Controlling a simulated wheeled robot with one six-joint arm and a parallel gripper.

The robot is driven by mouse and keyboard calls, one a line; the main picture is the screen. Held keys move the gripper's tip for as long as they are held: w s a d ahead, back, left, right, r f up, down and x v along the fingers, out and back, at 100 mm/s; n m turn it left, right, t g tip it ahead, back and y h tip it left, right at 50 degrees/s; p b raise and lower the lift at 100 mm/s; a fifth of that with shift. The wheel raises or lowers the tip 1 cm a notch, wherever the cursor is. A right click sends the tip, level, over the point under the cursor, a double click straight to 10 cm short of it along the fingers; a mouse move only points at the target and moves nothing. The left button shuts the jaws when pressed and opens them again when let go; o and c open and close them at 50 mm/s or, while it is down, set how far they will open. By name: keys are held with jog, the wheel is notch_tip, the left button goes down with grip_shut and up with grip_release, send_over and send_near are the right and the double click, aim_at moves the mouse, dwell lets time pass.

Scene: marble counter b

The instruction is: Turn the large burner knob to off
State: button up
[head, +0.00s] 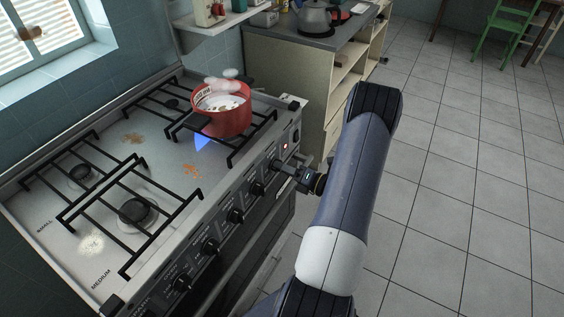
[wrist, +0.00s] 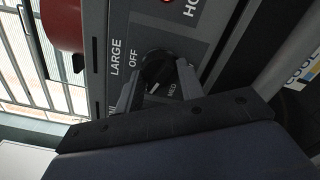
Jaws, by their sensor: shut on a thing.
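The large burner knob (wrist: 157,68) is black and round, under the words LARGE and OFF on the panel in the wrist view. A white mark shows on its lower part, away from the word OFF and near MED. My gripper (wrist: 159,79) is shut on the knob, one finger on each side. In the head view my gripper (head: 281,166) reaches the right end of the stove front and hides most of this knob.
Other black knobs (head: 235,215) line the stove front to the left. A red light (head: 285,146) glows above my gripper. Black grates (head: 130,205) cover the stove top. A cabinet (head: 290,72) with a kettle stands behind.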

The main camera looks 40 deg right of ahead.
jog(key=shift+m, duration=0.4)
jog(key=shift+m+p, duration=1.55)
jog(key=shift+m, duration=1.25)
